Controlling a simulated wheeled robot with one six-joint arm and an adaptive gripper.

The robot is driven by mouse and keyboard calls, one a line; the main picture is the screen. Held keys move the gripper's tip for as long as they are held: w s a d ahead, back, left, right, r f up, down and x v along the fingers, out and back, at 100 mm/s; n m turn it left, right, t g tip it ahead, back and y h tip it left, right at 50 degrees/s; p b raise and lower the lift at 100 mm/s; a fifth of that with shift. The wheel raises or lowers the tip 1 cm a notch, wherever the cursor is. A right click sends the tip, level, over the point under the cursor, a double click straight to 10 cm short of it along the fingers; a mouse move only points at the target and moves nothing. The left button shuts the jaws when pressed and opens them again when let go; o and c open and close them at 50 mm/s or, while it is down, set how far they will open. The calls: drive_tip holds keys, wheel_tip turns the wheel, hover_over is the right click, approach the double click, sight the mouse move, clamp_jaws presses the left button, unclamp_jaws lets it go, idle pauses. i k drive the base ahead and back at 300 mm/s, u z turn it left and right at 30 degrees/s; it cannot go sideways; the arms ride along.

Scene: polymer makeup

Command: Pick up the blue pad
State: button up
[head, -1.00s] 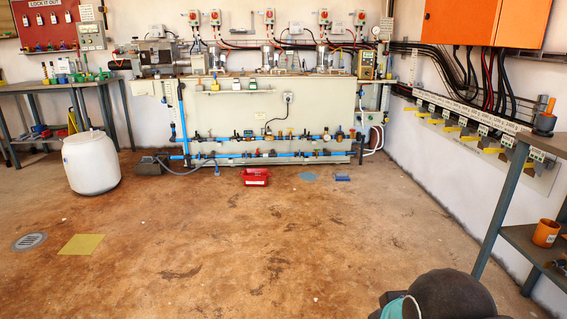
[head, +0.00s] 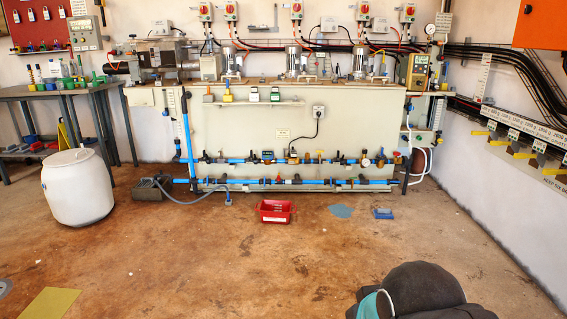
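A flat, thin blue-grey patch (head: 341,211) lies on the brown floor, in front of the long pale bench and right of a red bin. It looks like the blue pad, but it is small at this distance. A small darker blue item (head: 383,213) with raised sides lies just right of it, apart from it. Nothing covers either one. Dark rounded parts of my arm show at the bottom right. My gripper's fingers are not in view, so I cannot see whether it is open or shut.
A red bin (head: 275,211) stands on the floor beside the pad. A yellow mat (head: 50,303) lies front left. Blue pipes (head: 262,182) run along the bench. The middle floor is clear.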

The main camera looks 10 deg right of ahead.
sight(384, 214)
drive_tip(key=z, duration=0.15)
drive_tip(key=i, duration=1.85)
drive_tip(key=z, duration=0.7)
drive_tip(key=i, duration=2.15)
drive_tip(key=z, duration=0.6)
